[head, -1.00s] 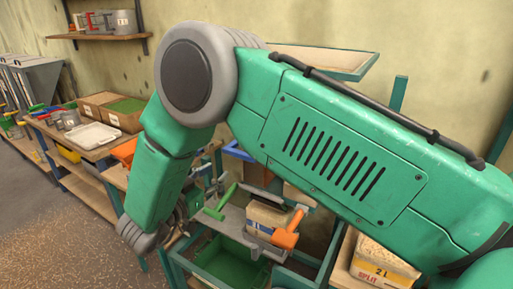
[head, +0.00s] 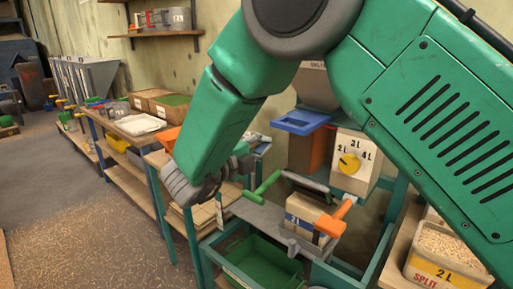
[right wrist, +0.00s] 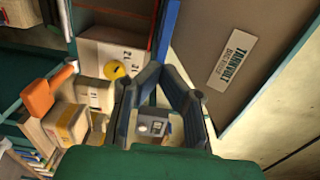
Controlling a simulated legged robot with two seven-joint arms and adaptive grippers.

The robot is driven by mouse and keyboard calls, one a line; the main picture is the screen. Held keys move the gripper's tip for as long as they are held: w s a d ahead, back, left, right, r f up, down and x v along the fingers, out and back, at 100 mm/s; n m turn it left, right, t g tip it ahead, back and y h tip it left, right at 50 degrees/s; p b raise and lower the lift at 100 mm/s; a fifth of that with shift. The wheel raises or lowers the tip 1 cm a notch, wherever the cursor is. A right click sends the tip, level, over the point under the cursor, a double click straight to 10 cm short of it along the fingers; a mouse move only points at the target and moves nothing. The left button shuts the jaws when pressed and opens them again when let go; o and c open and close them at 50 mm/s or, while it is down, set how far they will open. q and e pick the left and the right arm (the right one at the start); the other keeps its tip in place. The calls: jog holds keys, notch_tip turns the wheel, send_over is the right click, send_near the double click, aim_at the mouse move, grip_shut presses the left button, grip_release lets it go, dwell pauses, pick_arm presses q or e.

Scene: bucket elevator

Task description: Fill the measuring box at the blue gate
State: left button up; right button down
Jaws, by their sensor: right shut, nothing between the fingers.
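The blue gate (head: 300,122) sits below a grey hopper (head: 318,88), over an orange and brown block. Lower down, a small beige box (head: 305,213), perhaps the measuring box, stands between a green handle (head: 264,186) and an orange handle (head: 335,218). Its contents cannot be seen. My left gripper is out of view.
A green bin (head: 258,262) sits in the frame below the box. A grain-filled container marked 2 L SPLIT (head: 445,262) stands at lower right. Benches with trays and boxes (head: 140,124) run along the wall at left. The floor at left is open.

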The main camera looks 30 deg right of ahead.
aim_at(285, 129)
jog(key=x, duration=0.5)
jog(key=shift+w+d+r+p, duration=0.25)
jog(key=shift+w+p, duration=0.15)
jog(key=shift+w, duration=0.2)
jog(key=shift+x, duration=0.9)
jog(key=b+x, duration=0.2)
jog(key=x, duration=0.3)
jog(key=shift+d+f, duration=0.1)
jog(key=shift+d, duration=0.25)
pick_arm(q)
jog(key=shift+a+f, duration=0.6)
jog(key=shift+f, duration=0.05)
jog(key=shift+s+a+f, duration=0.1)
